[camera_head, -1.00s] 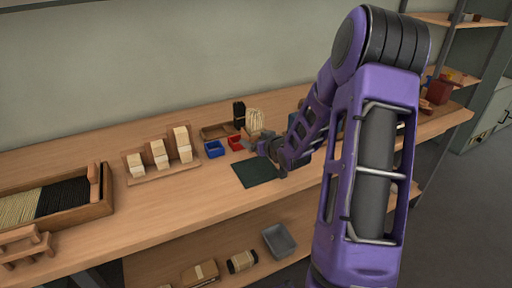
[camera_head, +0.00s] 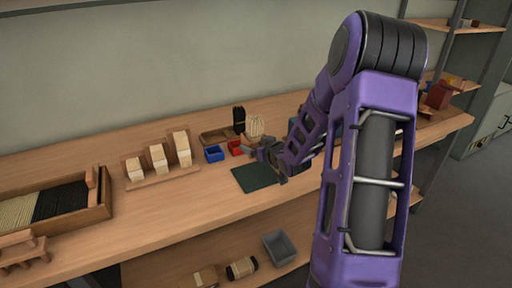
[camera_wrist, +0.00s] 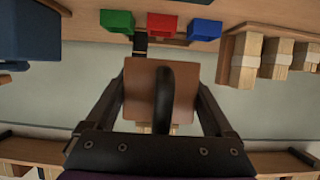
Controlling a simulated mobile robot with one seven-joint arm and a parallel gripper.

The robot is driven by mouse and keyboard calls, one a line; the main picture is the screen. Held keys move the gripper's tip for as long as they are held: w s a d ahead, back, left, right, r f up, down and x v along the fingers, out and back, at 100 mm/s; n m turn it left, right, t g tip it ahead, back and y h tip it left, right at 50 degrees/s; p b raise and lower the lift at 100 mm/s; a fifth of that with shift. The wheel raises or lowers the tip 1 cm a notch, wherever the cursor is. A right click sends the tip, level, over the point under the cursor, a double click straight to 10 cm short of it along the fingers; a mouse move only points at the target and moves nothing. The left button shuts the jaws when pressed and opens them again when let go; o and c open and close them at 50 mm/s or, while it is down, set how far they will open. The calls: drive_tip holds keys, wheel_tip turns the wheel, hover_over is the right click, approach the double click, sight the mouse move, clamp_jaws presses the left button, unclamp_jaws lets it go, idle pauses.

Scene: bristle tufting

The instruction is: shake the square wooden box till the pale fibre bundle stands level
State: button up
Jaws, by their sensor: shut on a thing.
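The square wooden box (camera_wrist: 146,86) is between the two fingers of my gripper (camera_wrist: 160,95) in the wrist view, with its brown face toward the camera. My gripper also shows in the head view (camera_head: 266,152), shut on the box above the back of the dark green mat. The pale fibre bundle (camera_head: 254,126) stands up out of the box in the head view. Its top looks slightly uneven, but it is too small to tell clearly. A dark curved part covers the middle of the box in the wrist view, and the gripper hides most of the box in the head view.
The dark green mat (camera_head: 256,178) lies clear below. Pale blocks on a rack (camera_head: 157,157) and a fibre tray (camera_head: 101,210) are further left. The front bench is free.

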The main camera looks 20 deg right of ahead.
wheel_tip(320, 180, down, 2)
drive_tip(key=shift+f+b, duration=0.25)
drive_tip(key=shift+b, duration=0.2)
wheel_tip(320, 180, up, 3)
drive_tip(key=shift+r+p, duration=0.2)
drive_tip(key=shift+p, duration=1)
drive_tip(key=shift+f+b, duration=1.25)
drive_tip(key=shift+f, duration=0.4)
wheel_tip(320, 180, up, 3)
drive_tip(key=p, duration=0.2)
drive_tip(key=shift+r+p, duration=0.2)
drive_tip(key=shift+p, duration=0.1)
drive_tip(key=shift+f, duration=0.15)
